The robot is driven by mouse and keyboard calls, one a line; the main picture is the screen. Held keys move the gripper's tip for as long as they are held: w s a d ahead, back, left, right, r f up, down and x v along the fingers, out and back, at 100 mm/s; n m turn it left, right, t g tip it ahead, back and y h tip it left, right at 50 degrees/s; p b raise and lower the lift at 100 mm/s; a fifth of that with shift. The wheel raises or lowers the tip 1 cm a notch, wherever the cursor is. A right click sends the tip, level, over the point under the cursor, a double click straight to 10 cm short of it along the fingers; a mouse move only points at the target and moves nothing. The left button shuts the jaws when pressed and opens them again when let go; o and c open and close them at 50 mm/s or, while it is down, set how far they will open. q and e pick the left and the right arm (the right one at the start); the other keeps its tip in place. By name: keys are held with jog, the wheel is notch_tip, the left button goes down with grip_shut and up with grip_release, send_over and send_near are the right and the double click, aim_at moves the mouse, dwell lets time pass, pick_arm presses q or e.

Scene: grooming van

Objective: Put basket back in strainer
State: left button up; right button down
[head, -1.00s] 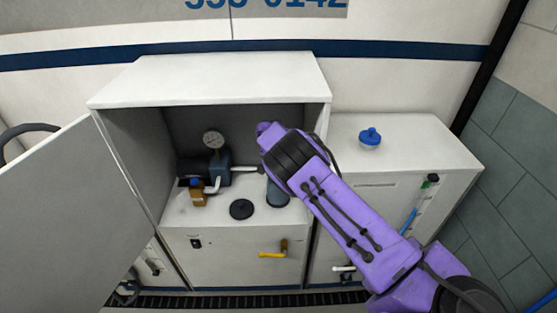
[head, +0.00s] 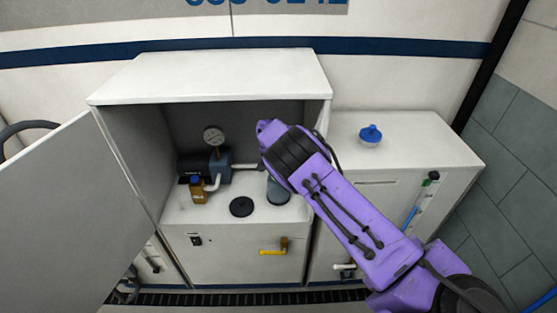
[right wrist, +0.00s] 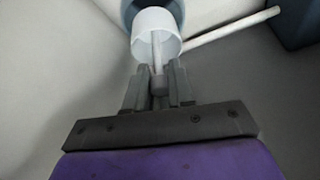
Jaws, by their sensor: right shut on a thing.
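The strainer (head: 278,193) is a blue-grey round body on the shelf in the open cabinet, partly hidden behind my right arm in the head view. In the right wrist view my right gripper (right wrist: 158,84) is shut on the thin stem of the white basket (right wrist: 143,30). The basket overlaps the strainer's blue-grey round body (right wrist: 127,12) at the top of that view. I cannot tell whether it is above or partly inside. The basket and right gripper are hidden in the head view. A black disc, which looks like the strainer's lid (head: 241,207), lies flat left of the strainer. My left gripper is out of view.
A pump (head: 219,162) with a gauge (head: 213,135) and a brass fitting (head: 198,191) stands left of the strainer. A white pipe (head: 245,167) runs right from it. The cabinet door (head: 65,215) stands open at left. A blue-topped item (head: 370,135) sits on the right cabinet.

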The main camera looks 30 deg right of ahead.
jog(key=shift+f, duration=0.15)
jog(key=shift+b, duration=0.3)
jog(key=shift+f+b, duration=0.55)
jog(key=shift+f, duration=0.15)
jog(key=shift+f, duration=0.1)
jog(key=shift+f+b, duration=3.5)
jog(key=shift+f, duration=0.6)
jog(key=shift+f+b, duration=0.55)
jog(key=c, duration=0.9)
grip_release()
